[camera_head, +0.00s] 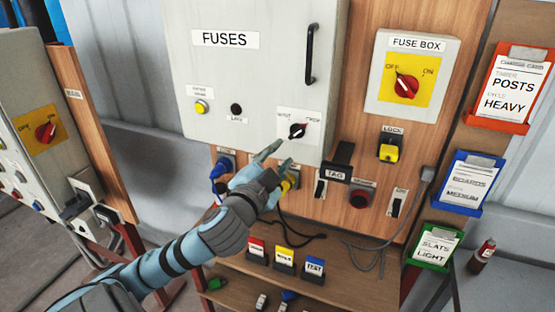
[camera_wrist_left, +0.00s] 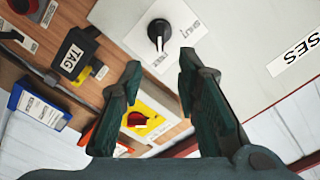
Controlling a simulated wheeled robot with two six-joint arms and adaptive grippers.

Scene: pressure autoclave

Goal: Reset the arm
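My left arm comes in from the lower left in the head view. Its gripper (camera_head: 281,155) is in front of the lower edge of the grey FUSES cabinet (camera_head: 260,80), just below and left of the black selector knob (camera_head: 297,130). In the left wrist view the two fingers of my left gripper (camera_wrist_left: 160,66) are spread apart with nothing between them. The black knob shows beyond the fingertips in the left wrist view (camera_wrist_left: 158,32), apart from them. My right arm and gripper are in neither view.
The FUSE BOX with a red switch (camera_head: 406,87) is on the wooden panel at right. Below are a yellow LOCK part (camera_head: 389,150), a black TAG block (camera_head: 339,160) and hanging cables. A wooden shelf (camera_head: 335,282) holds small coloured cards. Card holders (camera_head: 500,90) line the right.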

